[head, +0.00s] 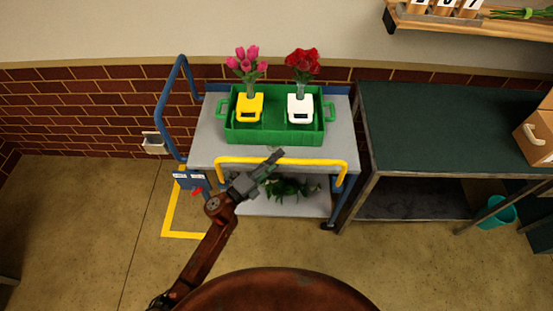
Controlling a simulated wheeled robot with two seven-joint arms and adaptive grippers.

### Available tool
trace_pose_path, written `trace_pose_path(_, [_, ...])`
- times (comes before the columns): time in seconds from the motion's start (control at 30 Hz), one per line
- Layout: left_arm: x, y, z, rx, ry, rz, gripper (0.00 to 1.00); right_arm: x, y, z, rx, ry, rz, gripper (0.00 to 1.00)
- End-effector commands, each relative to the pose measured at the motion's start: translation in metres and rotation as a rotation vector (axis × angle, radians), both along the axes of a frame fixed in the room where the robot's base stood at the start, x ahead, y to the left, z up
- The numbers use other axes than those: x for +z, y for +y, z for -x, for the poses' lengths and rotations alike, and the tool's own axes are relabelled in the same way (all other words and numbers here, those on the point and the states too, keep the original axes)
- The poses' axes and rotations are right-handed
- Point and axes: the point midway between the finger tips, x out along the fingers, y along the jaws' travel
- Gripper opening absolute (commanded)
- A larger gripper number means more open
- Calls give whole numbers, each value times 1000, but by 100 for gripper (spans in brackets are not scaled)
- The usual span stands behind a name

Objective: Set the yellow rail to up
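The yellow rail (310,162) is at the front edge of the grey cart (204,140). Its crossbar runs level along the edge of the top shelf, and its two ends bend downward. My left gripper (275,156) reaches in from below and its fingers cross in front of the rail, left of the rail's middle. The fingers look close together, seen nearly side-on. I cannot tell whether they touch or hold the rail. My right gripper is not in view.
A green tray (275,134) on the cart holds a yellow pot (249,107) of pink tulips and a white pot (300,109) of red flowers. Greenery (290,187) lies on the lower shelf. A dark green table (440,130) stands close on the right.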

Motion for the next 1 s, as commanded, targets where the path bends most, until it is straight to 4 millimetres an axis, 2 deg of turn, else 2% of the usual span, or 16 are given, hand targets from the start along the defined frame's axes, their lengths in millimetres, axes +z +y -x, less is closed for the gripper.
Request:
trace_pose_path(0.27, [-4,7,7,1,4,-2,33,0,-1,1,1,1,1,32])
trace_pose_path(0.7, [-15,68,66,1,4,-2,33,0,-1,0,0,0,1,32])
trace_pose_path(1.0, [-18,85,83,0,1,0,33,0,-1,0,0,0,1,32])
